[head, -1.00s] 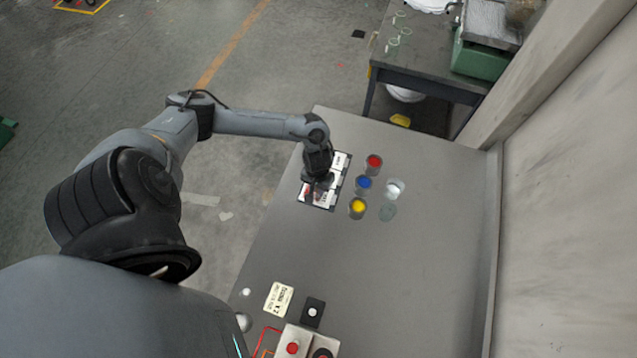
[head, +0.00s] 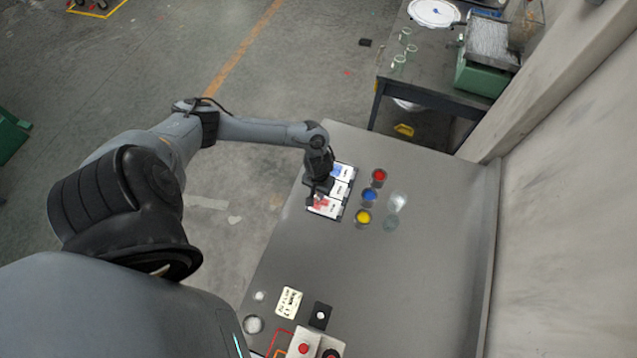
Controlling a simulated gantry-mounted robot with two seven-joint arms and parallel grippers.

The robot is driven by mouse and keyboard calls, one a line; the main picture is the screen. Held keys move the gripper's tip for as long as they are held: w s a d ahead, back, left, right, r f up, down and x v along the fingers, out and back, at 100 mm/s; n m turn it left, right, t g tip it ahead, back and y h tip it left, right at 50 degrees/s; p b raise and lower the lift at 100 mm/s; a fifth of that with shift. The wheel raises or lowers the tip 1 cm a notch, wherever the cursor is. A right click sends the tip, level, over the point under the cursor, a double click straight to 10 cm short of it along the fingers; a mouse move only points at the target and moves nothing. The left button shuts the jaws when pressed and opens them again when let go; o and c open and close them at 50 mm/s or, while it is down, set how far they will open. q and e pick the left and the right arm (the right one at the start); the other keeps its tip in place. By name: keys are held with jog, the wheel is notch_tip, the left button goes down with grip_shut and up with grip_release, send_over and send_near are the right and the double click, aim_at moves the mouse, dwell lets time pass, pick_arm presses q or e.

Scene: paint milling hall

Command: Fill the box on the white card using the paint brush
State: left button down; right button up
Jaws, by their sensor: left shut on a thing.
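The white card (head: 347,173) lies in a dark holder on the grey table, divided into several boxes. A red patch (head: 322,205) shows in its near box and a blue patch (head: 337,170) in its far box. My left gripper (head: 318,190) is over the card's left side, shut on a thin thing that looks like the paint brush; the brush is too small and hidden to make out. Cups of red paint (head: 379,176), blue paint (head: 369,195) and yellow paint (head: 363,217) stand right of the card. My right gripper is out of view.
A clear cup with pale contents (head: 398,201) and a greenish glass (head: 391,222) stand right of the paints. A cream label card (head: 288,302), a black button plate (head: 320,315) and a red-button box (head: 304,347) are at the near edge. The table's right side is clear.

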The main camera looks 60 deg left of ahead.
pick_arm(q)
jog(key=shift+r+p, duration=1.3)
jog(key=shift+p, duration=0.05)
